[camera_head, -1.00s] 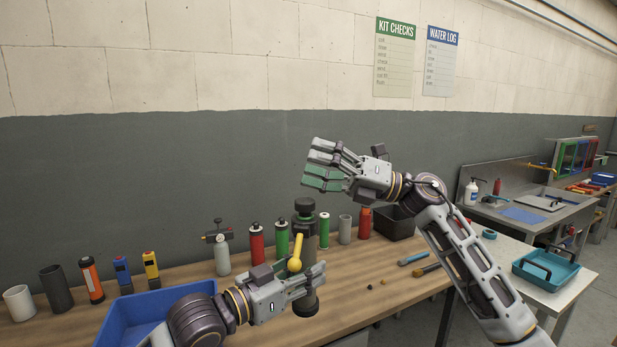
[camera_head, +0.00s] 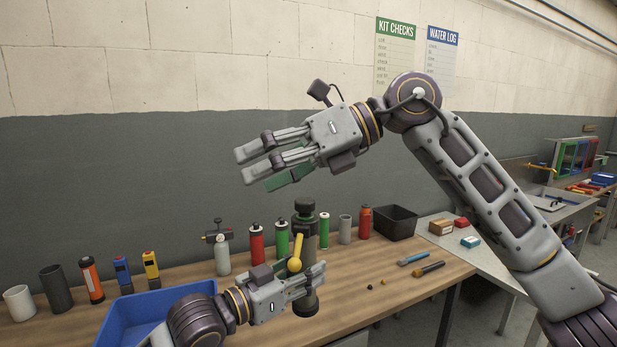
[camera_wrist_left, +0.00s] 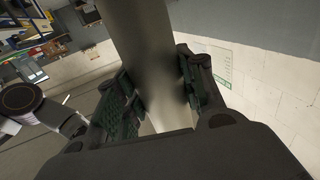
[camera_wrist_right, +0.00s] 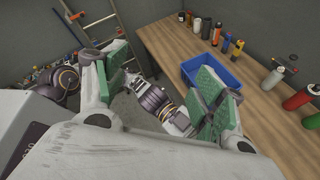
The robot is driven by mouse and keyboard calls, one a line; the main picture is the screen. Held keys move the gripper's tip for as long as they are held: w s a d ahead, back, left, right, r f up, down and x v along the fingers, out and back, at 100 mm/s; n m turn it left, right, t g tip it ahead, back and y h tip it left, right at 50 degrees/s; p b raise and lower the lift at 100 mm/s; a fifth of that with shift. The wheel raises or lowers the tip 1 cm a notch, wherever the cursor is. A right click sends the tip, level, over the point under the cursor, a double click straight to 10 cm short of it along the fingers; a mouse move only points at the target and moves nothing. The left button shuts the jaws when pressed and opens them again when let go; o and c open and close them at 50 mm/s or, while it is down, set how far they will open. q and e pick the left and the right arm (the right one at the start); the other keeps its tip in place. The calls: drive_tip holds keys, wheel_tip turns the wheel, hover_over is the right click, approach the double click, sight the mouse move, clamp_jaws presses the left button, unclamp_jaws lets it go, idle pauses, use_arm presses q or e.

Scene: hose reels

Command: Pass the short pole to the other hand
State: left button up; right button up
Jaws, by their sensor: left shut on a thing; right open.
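The short pole (camera_head: 309,238) stands upright above the workbench, dark grey with a wide black top. A yellow lever with a round end (camera_head: 295,264) shows at its front. My left gripper (camera_head: 314,279) is shut around its lower part, and a dark stub shows below the fingers. In the left wrist view the pole (camera_wrist_left: 150,60) is a smooth grey tube between both finger pads. My right gripper (camera_head: 262,166) is open and empty, above and left of the pole's top and apart from it. The right wrist view shows its green pads spread, with my left arm beyond.
A blue bin (camera_head: 140,313) sits on the wooden workbench (camera_head: 405,290) beside my left forearm. Several bottles and cylinders line the back edge, including a red one (camera_head: 256,244). A black bin (camera_head: 396,222) and tools are right of the pole. The air right of the pole is clear.

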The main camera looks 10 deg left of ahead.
drive_tip(key=f+t+h, duration=0.1)
drive_tip(key=h, duration=0.1)
drive_tip(key=m+t+h, duration=0.6)
drive_tip(key=m+h, duration=0.3)
drive_tip(key=m, duration=0.2)
hover_over(304, 224)
drive_tip(key=shift+s+d+f, duration=0.1)
drive_tip(key=shift+d+f, duration=0.15)
drive_tip(key=shift+f, duration=0.2)
drive_tip(key=shift+s+d+f, duration=0.1)
drive_tip(key=shift+d+f, duration=0.1)
drive_tip(key=shift+f, duration=0.25)
drive_tip(key=shift+f, duration=0.1)
drive_tip(key=shift+x, duration=5.9)
